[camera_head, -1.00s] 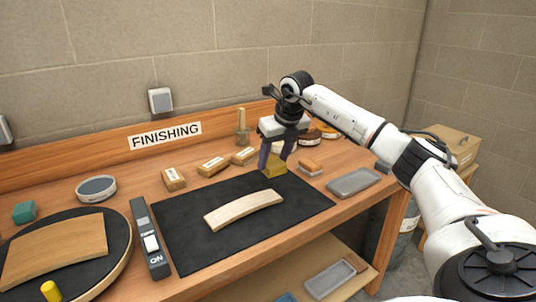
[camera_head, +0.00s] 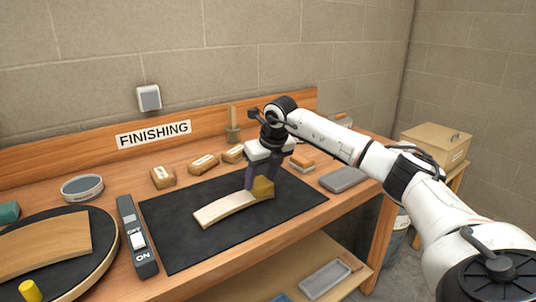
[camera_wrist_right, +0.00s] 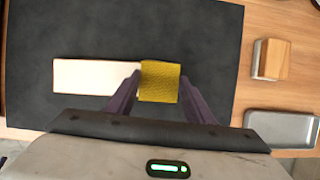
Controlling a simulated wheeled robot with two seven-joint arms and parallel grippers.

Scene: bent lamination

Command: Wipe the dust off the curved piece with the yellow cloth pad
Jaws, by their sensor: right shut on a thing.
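The curved piece (camera_head: 222,208) is a pale wooden strip lying on the black mat (camera_head: 178,240). It also shows in the right wrist view (camera_wrist_right: 95,76). My right gripper (camera_head: 262,188) is shut on the yellow cloth pad (camera_head: 264,187), which also shows in the right wrist view (camera_wrist_right: 160,82). The pad is at the right end of the curved piece and hides that end. I cannot tell for sure whether it presses on the wood. Dust on the piece is too fine to make out. My left gripper is not in view.
Labelled blocks (camera_head: 203,163) and a brush (camera_head: 233,130) stand behind the mat. A wood-topped block (camera_wrist_right: 271,60) and a grey tray (camera_head: 343,179) lie to the right. A switch box (camera_head: 137,238) and a round turntable (camera_head: 105,243) are at left. The mat's front is clear.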

